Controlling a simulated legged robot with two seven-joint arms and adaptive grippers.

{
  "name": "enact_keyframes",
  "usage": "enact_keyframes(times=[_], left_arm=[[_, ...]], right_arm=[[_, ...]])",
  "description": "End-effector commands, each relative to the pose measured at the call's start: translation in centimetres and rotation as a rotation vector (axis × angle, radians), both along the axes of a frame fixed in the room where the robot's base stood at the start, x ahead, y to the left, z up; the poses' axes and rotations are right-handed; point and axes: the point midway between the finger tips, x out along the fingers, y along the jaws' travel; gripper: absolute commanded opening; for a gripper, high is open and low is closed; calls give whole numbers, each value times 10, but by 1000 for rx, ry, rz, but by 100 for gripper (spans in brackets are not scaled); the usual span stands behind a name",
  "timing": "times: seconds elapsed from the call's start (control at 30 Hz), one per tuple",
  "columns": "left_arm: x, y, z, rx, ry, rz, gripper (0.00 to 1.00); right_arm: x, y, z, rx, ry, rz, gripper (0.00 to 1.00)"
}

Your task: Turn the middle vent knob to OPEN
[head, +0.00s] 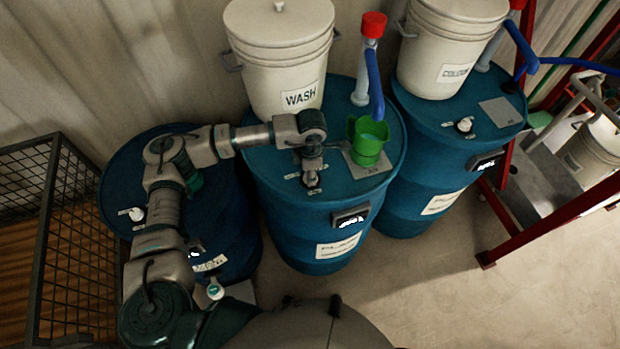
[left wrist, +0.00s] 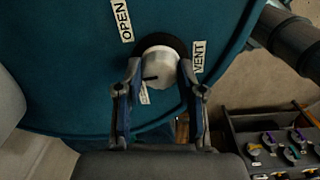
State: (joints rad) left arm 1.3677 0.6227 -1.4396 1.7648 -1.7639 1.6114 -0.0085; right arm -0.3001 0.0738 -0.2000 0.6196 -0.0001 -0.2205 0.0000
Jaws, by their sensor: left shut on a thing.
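The middle vent knob (left wrist: 158,68) is a white round knob on top of the middle blue drum (head: 272,168). My left gripper (left wrist: 159,74) is shut on the knob, one finger on each side. In the head view my left gripper (head: 312,178) stands over the front of the drum top and mostly hides the knob. A dark mark on the knob points towards a small label (left wrist: 144,95) that is partly hidden and unreadable. The OPEN label (left wrist: 123,20) is at the upper left and the VENT label (left wrist: 198,57) at the right. My right gripper is not in view.
A white WASH bucket (head: 280,62), a green jug (head: 368,145) and a red-topped pump (head: 372,28) stand on the middle drum. The left drum (head: 120,185) and right drum (head: 425,160) carry similar white knobs. A wire cage (head: 50,220) is at the left.

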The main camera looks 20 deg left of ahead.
Motion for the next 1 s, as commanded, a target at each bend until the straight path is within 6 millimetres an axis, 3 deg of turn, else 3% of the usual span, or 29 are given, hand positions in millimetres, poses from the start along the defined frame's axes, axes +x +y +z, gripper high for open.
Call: enact_keyframes(times=[0.03, 0.43, 0.5, 0.6, 0.8, 1.0], left_arm=[[3, 0, -5, -2, -9, -41, 3], [2, 0, -3, -1, -10, -420, 3], [2, 1, -4, -1, -8, -484, 3], [1, 0, -3, -1, -8, -572, 3], [1, 0, -2, -1, -9, -722, 3], [0, 0, 0, 0, -8, -826, 3]], right_arm=[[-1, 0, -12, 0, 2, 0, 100], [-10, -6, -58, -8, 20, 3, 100], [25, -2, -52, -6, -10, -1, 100], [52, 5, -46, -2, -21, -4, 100], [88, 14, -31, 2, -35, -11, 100], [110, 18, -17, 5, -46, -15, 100]])
